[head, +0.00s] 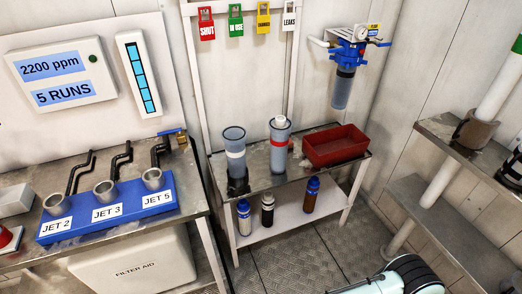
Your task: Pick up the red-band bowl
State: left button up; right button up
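The red-band bowl (281,156) is a tall translucent grey-blue cylinder with a red band. It stands upright on the top of the small metal table (254,180), near the middle of the head view. A white piece (281,121) shows at its top opening. A similar bowl with a white band (235,166) stands to its left, apart from it, on a dark base. Neither gripper can be made out. Parts that look like my arm links show at the bottom right and right edge, away from the bowl.
A red tray (337,147) sits just right of the red-band bowl. Several bottles (268,210) stand on the lower shelf. A blue filter housing (346,62) hangs on the wall. A blue jet stand (108,214) is on the left bench. A metal shelf (447,140) is at right.

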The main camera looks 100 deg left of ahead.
aim_at(279, 139)
jog(key=u, duration=3.3)
jog(key=z, duration=3.45)
jog(key=u, duration=3.15)
